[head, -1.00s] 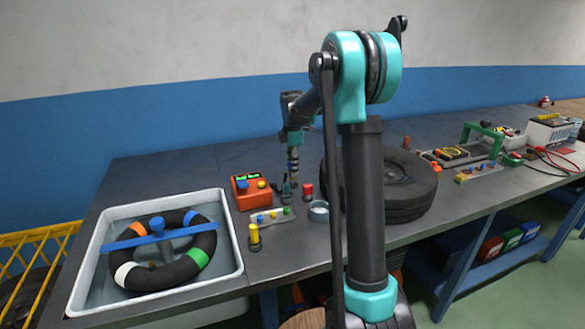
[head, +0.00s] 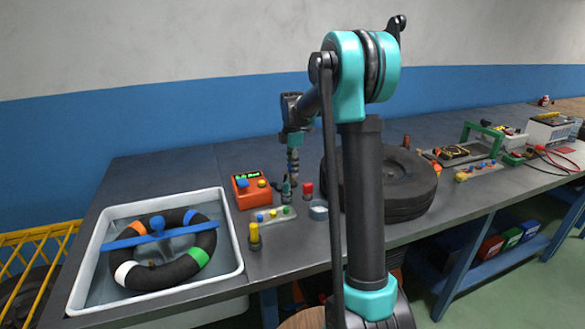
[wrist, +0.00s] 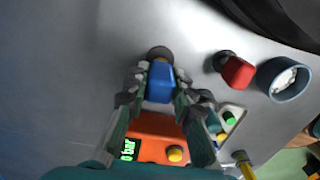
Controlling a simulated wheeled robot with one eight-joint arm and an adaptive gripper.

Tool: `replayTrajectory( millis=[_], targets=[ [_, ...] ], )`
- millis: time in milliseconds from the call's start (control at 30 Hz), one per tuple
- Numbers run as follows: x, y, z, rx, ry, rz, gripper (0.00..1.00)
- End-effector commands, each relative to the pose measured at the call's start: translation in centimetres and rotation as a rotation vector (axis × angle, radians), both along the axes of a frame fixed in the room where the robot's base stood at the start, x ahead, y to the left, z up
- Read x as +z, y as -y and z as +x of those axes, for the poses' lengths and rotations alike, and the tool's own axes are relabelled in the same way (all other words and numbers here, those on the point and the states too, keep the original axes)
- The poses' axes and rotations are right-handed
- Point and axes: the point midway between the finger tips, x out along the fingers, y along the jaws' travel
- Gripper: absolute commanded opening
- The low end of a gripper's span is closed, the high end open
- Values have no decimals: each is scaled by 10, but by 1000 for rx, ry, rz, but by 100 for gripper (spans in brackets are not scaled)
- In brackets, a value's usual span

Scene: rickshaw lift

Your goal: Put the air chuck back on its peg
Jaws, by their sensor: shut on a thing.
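My gripper (wrist: 160,90) is shut on a blue block-like body, which I take to be the air chuck (wrist: 160,80), with a small brass part at its far end. In the wrist view it hangs above the bench, close to the orange pressure box (wrist: 150,130). In the head view my gripper (head: 293,170) points down just right of the orange box (head: 243,192), and the chuck is hard to make out. A dark round piece (wrist: 160,52) shows just beyond the chuck. I cannot tell whether it is the peg or touches the chuck.
A red-topped piece (head: 307,190), a small cup (head: 318,210), a tray of coloured caps (head: 270,215) and a yellow cylinder (head: 254,237) stand close by. A tyre (head: 395,185) lies to the right, a water tub (head: 235,270) to the left. The bench behind is clear.

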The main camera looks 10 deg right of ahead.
Motion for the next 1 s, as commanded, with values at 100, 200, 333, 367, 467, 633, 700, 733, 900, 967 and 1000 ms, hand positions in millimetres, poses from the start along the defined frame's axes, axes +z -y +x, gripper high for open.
replayTrajectory(
  millis=[100,200,333,367,467,633,700,733,900,967,1000],
  targets=[
    [-1,0,0,0,0,0,0],
    [-3,0,0,0,0,0,0],
    [-5,0,0,0,0,0,0],
    [-5,0,0,0,0,0,0],
    [-6,0,0,0,0,0,0],
    [-8,0,0,0,0,0,0],
    [-9,0,0,0,0,0,0],
    [-10,0,0,0,0,0,0],
    [-12,0,0,0,0,0,0],
    [-12,0,0,0,0,0,0],
    [-13,0,0,0,0,0,0]
  ],
)
